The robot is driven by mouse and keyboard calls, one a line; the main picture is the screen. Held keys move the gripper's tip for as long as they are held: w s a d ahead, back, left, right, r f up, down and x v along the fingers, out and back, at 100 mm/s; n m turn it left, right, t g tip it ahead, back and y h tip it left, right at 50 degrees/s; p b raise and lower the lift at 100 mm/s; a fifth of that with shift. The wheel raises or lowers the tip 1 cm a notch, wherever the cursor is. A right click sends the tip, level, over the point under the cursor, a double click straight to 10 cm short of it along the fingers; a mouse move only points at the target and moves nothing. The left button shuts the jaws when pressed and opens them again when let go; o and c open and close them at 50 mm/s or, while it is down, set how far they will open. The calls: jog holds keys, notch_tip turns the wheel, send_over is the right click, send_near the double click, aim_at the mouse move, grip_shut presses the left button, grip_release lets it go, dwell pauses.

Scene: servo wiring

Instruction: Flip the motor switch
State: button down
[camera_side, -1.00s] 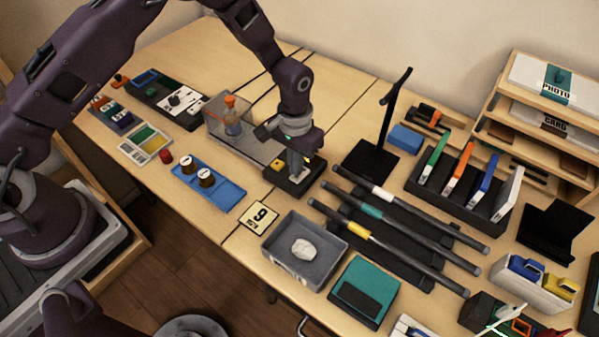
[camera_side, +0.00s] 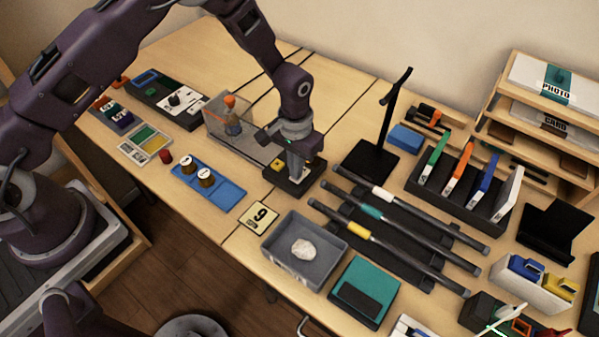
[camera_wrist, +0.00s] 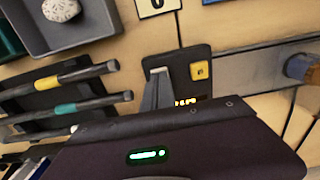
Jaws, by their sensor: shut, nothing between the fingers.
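The motor switch unit is a dark box (camera_side: 308,181) with a yellow square button (camera_side: 277,164) on its left part, standing on the table in the side view. In the wrist view the unit (camera_wrist: 180,63) shows its yellow button (camera_wrist: 200,70) and small glowing yellow marks (camera_wrist: 185,102). My gripper (camera_side: 295,178) points down at the box, to the right of the yellow button. In the wrist view its grey fingers (camera_wrist: 157,90) are together and empty, over the box's left part. The fingers hide part of the box, and I cannot tell whether they touch it or the lever's position.
A black stand (camera_side: 381,150) is to the right. A "9" card (camera_side: 258,216) lies nearby.

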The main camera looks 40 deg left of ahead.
jog(key=shift+f, duration=0.4)
jog(key=shift+r, duration=3.55)
jog(key=s+a+r+t, duration=0.1)
jog(key=s+a+r, duration=0.15)
jog(key=r, duration=0.55)
jog(key=s+a+r+t, duration=0.1)
jog(key=s+a+r, duration=0.1)
jog(key=s+r, duration=0.35)
jog(key=s+a+r+t, duration=0.1)
jog(key=s+a+r, duration=0.1)
jog(key=r, duration=0.8)
jog(key=s+a+r+t, duration=0.1)
jog(key=s+r, duration=0.1)
jog(key=s, duration=0.6)
jog(key=s+a+r+t, duration=0.1)
jog(key=s+a+r, duration=0.1)
jog(key=s, duration=0.7)
jog(key=shift+a+t, duration=0.25)
jog(key=shift+t, duration=0.05)
